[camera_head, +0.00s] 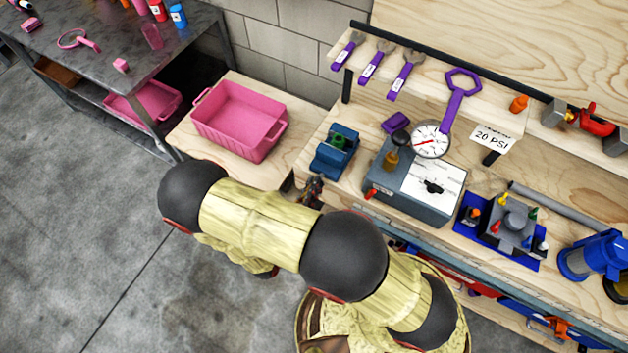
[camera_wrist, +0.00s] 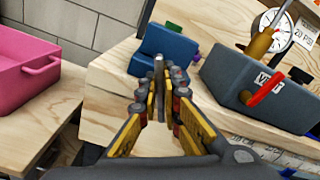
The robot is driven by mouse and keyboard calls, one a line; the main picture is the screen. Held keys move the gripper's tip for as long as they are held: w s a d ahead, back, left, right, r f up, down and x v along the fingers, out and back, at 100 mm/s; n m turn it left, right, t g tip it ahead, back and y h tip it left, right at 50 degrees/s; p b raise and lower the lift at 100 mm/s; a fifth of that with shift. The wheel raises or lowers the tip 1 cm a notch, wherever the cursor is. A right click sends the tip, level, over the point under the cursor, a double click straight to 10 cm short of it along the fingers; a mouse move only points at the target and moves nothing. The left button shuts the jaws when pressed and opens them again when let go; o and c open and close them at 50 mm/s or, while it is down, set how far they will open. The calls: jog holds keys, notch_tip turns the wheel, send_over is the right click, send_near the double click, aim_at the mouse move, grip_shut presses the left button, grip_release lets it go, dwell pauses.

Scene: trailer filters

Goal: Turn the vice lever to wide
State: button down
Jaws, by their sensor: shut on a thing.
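The blue vice (camera_head: 335,150) stands on the wooden bench left of a grey box; it also shows in the wrist view (camera_wrist: 163,44). My gripper (camera_wrist: 160,92) is at the vice's near side, with its fingers shut on a slim grey metal rod (camera_wrist: 158,63). The rod's rounded end sticks up between the fingertips, in front of the blue body. It looks like the vice lever, but its join to the vice is hidden. In the head view my gripper (camera_head: 315,188) is small and partly hidden by my arm.
The grey box (camera_head: 410,203) with a gauge (camera_head: 430,139) stands right of my gripper. A red lever (camera_wrist: 267,86) is on its side beside a partly hidden label. A pink bin (camera_head: 236,118) is at left. Wrenches (camera_head: 372,62) hang behind; a blue tray (camera_head: 467,228) is farther right.

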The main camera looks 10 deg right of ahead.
jog(key=n+p, duration=0.1)
jog(key=n, duration=0.2)
jog(key=n+p, duration=0.2)
jog(key=n, duration=0.1)
jog(key=shift+w+a+n+p, duration=0.15)
jog(key=shift+n+p, duration=0.15)
jog(key=n+p, duration=0.1)
jog(key=n, duration=0.2)
jog(key=shift+f, duration=0.2)
jog(key=shift+a+f+n+p, duration=0.15)
jog(key=shift+n+p, duration=0.4)
jog(key=shift+n, duration=1.05)
jog(key=c, duration=2)
grip_release()
jog(key=shift+o, duration=0.2)
jog(key=v, duration=1.1)
jog(key=shift+s+a, duration=0.25)
jog(key=shift+s, duration=0.1)
